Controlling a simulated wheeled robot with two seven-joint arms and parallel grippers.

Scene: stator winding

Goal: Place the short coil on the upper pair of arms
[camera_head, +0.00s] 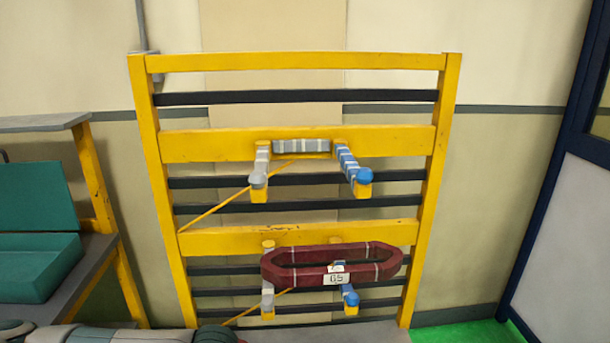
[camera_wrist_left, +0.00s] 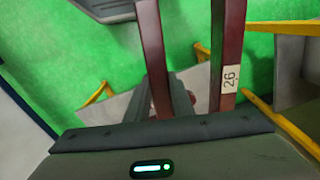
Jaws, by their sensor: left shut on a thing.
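A dark red coil (camera_wrist_left: 228,45) with a tag reading 26 shows in the left wrist view as two long parallel sides running up from my left gripper (camera_wrist_left: 175,95). The gripper is shut on it; the exact contact is partly hidden. This coil is not visible in the head view. The upper pair of arms, a left arm (camera_head: 259,172) with a grey end and a right arm (camera_head: 352,168) with a blue end, juts from the yellow rack (camera_head: 220,146) and is empty. My right gripper is in neither view.
Another dark red coil (camera_head: 385,262), tagged, sits at the lower pair of arms (camera_head: 268,298). A bench with a teal box (camera_head: 35,265) stands left of the rack. A dark blue frame (camera_head: 550,190) stands at the right. Space before the upper arms looks clear.

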